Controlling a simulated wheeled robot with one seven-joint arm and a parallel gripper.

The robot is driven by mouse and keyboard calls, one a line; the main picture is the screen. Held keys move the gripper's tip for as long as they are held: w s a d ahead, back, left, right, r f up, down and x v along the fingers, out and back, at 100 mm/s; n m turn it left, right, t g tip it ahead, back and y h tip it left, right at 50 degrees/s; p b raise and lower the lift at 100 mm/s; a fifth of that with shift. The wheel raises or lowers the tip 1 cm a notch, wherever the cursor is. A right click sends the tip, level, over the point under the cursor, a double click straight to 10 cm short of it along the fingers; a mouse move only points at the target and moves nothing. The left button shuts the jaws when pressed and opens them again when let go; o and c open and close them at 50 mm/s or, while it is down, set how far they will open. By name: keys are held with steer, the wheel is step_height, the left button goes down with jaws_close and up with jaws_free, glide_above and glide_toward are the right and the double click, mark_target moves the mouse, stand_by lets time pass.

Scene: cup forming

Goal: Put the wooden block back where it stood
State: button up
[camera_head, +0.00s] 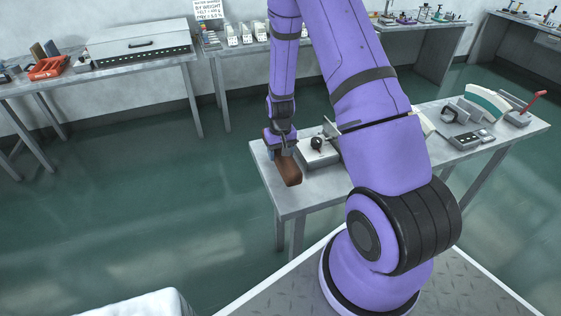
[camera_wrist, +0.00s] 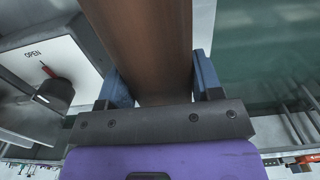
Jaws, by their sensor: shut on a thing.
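The wooden block (camera_head: 289,171) is brown and long, at the left end of the grey metal table (camera_head: 300,201). My gripper (camera_head: 282,147) is at the block's far end. In the wrist view the block (camera_wrist: 145,45) runs between the two blue fingers of my gripper (camera_wrist: 160,84), which are shut on it. The block's near end reaches close to the table's left front edge in the head view. I cannot tell whether its underside touches the table.
A grey box with a black knob (camera_head: 317,144) stands just right of the block; the wrist view shows its panel marked OPEN (camera_wrist: 38,62). Several tools and a red-handled device (camera_head: 533,103) stand farther right. Open green floor (camera_head: 130,210) lies left of the table.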

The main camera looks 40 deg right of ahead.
steer(key=shift+f, duration=2.05)
steer(key=shift+f, duration=0.1)
steer(key=o, duration=1.3)
